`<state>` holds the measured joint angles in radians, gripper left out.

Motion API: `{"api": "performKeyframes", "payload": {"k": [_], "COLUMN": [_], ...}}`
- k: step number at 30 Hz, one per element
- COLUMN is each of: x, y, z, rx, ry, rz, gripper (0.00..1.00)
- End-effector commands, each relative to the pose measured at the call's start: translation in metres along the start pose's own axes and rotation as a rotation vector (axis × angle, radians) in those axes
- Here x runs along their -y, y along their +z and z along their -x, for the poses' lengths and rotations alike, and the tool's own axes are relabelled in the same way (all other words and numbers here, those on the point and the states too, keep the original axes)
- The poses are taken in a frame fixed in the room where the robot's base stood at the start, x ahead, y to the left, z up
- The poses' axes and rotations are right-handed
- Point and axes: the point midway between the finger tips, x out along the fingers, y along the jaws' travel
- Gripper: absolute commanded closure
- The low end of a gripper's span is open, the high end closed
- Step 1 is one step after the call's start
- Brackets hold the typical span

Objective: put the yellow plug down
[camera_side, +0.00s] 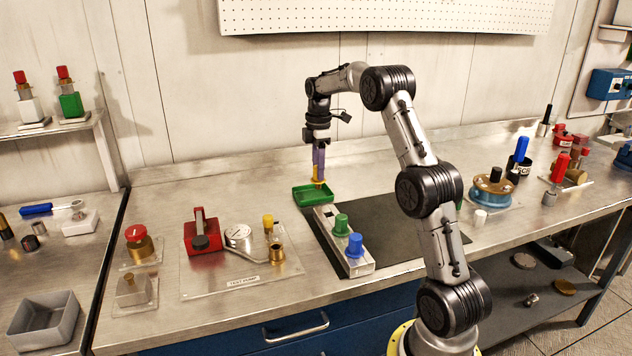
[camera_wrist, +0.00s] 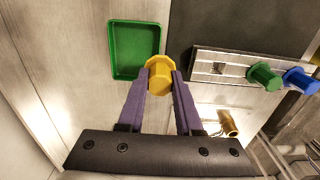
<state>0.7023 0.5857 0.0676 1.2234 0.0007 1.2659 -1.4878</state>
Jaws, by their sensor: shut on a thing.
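My gripper (camera_wrist: 160,88) points down with its purple fingers shut on the yellow plug (camera_wrist: 159,74). In the side view the plug (camera_side: 318,178) hangs at the fingertips (camera_side: 318,168), at or just above the green tray (camera_side: 301,195). In the wrist view the green tray (camera_wrist: 113,50) lies beyond the plug, up and to the left, and looks empty; the plug overlaps its lower right corner. I cannot tell whether the plug touches the tray. The metal block (camera_side: 330,228) right by the tray holds a green plug (camera_side: 341,224) and a blue plug (camera_side: 355,245).
A dark mat (camera_side: 385,225) lies right of the tray. On the left, the test pump plate (camera_side: 225,282) bears a red part (camera_side: 202,232), brass fittings and another yellow-topped piece (camera_side: 268,222).

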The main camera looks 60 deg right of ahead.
Motion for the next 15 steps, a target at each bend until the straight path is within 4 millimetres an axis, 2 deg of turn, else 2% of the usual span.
{"api": "performKeyframes", "payload": {"k": [8, 15], "x": [-0.014, -0.015], "y": [-0.001, -0.001], "z": [-0.016, -0.045], "rx": [0.000, 0.000], "ry": [0.001, 0.000], "rz": [0.000, 0.000], "gripper": [1.00, 1.00]}}
